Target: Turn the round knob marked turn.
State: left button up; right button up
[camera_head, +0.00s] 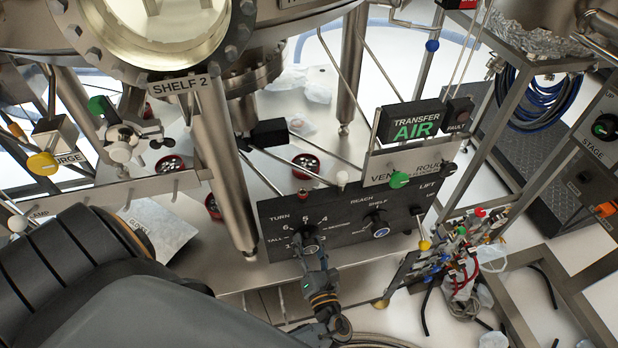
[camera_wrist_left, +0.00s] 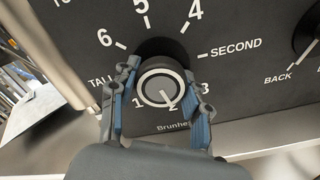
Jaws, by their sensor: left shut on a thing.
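The round turn knob (camera_wrist_left: 160,88) is black with a pale grey face and sits on the dark control panel (camera_head: 345,222). Its white pointer line aims down and right, close to the 2 on the numbered dial. In the head view the knob (camera_head: 309,239) is partly hidden by my gripper. My left gripper (camera_head: 311,250) comes at the panel from the front. In the left wrist view my left gripper (camera_wrist_left: 160,95) has its blue-padded fingers on both sides of the knob, shut on it. My right gripper is not in view.
A second knob marked reach and back (camera_head: 376,224) is to the right on the same panel. A green knob (camera_head: 399,180) stands above it. A steel post (camera_head: 225,185) rises close to the panel's left end. Loose tubing and fittings (camera_head: 465,255) lie to the right.

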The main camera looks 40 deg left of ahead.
pick_arm(q)
jog(key=m+p, duration=0.1)
jog(key=m, duration=0.1)
jog(key=m+p, duration=0.1)
jog(key=shift+w+a+r+m+p, duration=0.1)
jog(key=shift+r+m+p, duration=0.2)
jog(key=shift+m, duration=0.1)
jog(key=m+p, duration=0.2)
jog(key=m, duration=0.1)
jog(key=shift+m, duration=0.3)
jog(key=m+p, duration=0.1)
jog(key=m, duration=0.1)
jog(key=shift+m, duration=0.3)
jog(key=m+p, duration=0.2)
jog(key=m, duration=0.1)
jog(key=shift+m, duration=0.4)
jog(key=m, duration=0.3)
jog(key=shift+p, duration=0.4)
jog(key=shift+m, duration=1.7)
